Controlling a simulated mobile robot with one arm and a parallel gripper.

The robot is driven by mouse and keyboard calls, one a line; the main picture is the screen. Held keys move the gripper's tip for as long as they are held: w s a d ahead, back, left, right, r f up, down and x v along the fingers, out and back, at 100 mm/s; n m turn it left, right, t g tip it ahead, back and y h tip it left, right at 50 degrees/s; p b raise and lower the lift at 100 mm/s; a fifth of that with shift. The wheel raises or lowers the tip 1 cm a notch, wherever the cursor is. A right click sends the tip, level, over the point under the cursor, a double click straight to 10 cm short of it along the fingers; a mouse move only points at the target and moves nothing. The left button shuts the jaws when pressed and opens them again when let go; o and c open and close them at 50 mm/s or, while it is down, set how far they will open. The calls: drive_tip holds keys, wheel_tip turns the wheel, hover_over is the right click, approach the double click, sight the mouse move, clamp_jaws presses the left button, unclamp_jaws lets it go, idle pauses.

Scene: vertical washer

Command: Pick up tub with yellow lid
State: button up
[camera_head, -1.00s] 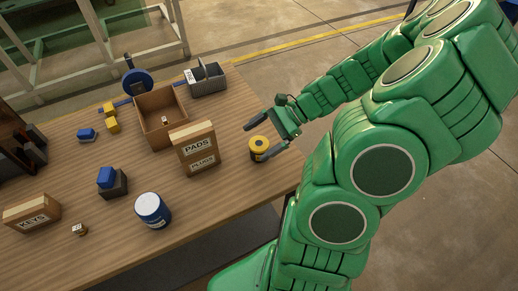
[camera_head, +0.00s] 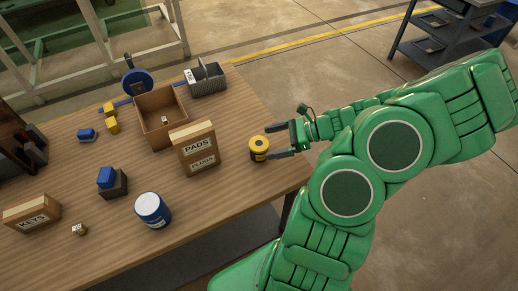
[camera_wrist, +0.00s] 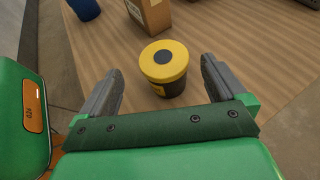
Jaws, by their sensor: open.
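The tub with the yellow lid (camera_head: 259,148) stands upright near the right edge of the wooden table. It has a dark body and a dark spot on its lid. It also shows in the wrist view (camera_wrist: 164,66), a little beyond the fingertips and between their lines. My gripper (camera_head: 279,141) is open and empty, to the right of the tub in the head view. Its two grey fingers (camera_wrist: 160,82) point toward the tub. I cannot tell whether the fingertips touch it.
The PADS and PLUGS boxes (camera_head: 196,148) stand just left of the tub. A blue and white can (camera_head: 152,210), an open cardboard box (camera_head: 162,134) and a grey caddy (camera_head: 208,83) stand farther off. The tabletop directly around the tub is clear.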

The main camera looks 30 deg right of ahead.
sight(259, 150)
drive_tip(key=shift+d+f+x, duration=0.1)
drive_tip(key=shift+f+x, duration=0.05)
drive_tip(key=shift+x, duration=1.15)
drive_tip(key=shift+d+f+x, duration=0.15)
drive_tip(key=shift+x, duration=1.15)
drive_tip(key=shift+w, duration=0.2)
drive_tip(key=shift+c, duration=0.3)
drive_tip(key=c, duration=1.1)
